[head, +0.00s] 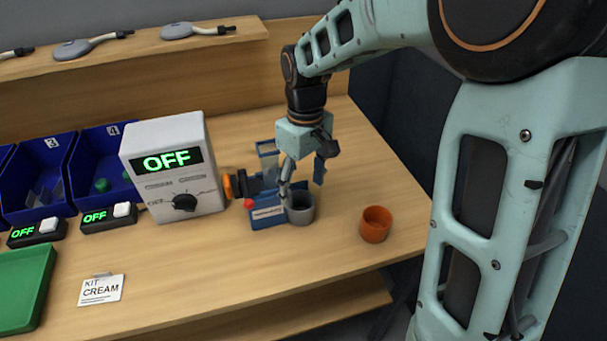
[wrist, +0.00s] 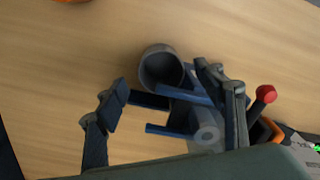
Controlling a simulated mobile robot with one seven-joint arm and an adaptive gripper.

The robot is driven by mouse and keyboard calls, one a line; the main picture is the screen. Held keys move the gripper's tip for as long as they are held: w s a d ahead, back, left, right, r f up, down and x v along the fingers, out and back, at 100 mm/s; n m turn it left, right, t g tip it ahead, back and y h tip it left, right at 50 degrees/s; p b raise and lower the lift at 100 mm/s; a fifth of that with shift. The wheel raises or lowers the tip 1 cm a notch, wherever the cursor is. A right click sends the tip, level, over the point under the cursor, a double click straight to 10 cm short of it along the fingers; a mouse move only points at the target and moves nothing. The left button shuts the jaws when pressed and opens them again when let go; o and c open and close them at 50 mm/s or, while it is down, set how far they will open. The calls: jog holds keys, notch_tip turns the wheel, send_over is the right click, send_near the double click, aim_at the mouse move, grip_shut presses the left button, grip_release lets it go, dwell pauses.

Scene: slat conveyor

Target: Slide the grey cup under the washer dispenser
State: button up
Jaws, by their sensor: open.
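The grey cup (head: 301,213) stands upright on the table, close against the right side of the blue washer dispenser (head: 268,216). In the wrist view the grey cup (wrist: 158,62) is open and looks empty, and a blue bar of the dispenser (wrist: 188,95) crosses its lower right edge. I cannot tell whether the cup's middle is under the outlet. My gripper (head: 304,177) is open above the cup and dispenser. In the wrist view its fingers (wrist: 163,80) lie apart, on either side of the cup's near part. Contact with the cup cannot be made out.
An orange cup (head: 375,224) stands to the right. A white control box (head: 175,165) reading OFF is left of the dispenser, with a red knob (head: 248,204) between. Blue bins (head: 38,172), a green tray (head: 22,285) and a KIT CREAM card (head: 101,290) lie left. The front table is clear.

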aim_at(302, 207)
notch_tip(302, 207, down, 7)
jog(key=shift+s+a, duration=0.1)
dwell(0.4)
